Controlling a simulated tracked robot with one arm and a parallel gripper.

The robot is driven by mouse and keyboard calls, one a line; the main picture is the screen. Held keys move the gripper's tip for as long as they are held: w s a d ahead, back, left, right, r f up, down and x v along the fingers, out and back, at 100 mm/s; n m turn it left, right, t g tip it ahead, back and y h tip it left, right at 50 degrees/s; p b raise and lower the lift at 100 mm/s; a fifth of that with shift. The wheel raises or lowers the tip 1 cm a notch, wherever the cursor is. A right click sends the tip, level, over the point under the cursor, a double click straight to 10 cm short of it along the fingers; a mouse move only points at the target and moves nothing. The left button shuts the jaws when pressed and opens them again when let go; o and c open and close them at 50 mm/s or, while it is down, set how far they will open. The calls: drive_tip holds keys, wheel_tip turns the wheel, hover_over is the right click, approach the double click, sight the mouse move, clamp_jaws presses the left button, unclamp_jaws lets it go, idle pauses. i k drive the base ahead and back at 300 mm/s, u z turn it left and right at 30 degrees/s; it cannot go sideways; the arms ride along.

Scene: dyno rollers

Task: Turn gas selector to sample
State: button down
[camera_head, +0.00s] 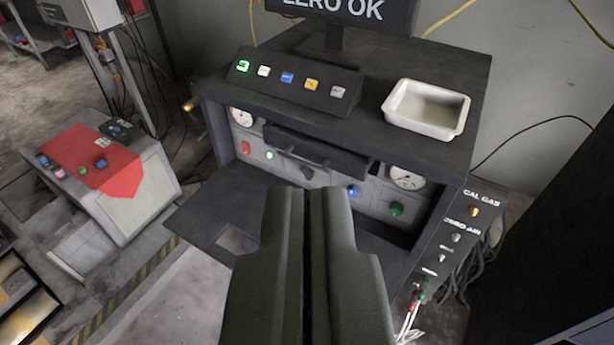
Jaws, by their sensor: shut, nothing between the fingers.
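A dark analyser cabinet (340,150) stands ahead of me, with a light grey front panel (260,153) recessed under its top. A dark knob (307,173) sits mid-panel, just above my fingertips; it may be the gas selector, but I see no label on it and its pointer is unclear. A blue knob (353,191) and a green knob (396,209) are to its right. My gripper (310,192) is shut and empty, in front of the panel, and hides part of its lower edge. The screen (350,10) reads "ZERO OK".
A dark bar handle (315,160) crosses the panel above the knob, between two gauges (407,177). A dark shelf (205,215) juts out below. A white tray (428,108) sits on top. Right-side fittings are labelled CAL GAS (481,197) and ZERO AIR. A red-clothed bench (128,180) stands left.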

sight(307, 174)
drive_tip(key=k, duration=1.3)
drive_tip(key=z, duration=0.2)
drive_tip(key=i, duration=2.2)
drive_tip(key=u, duration=0.95)
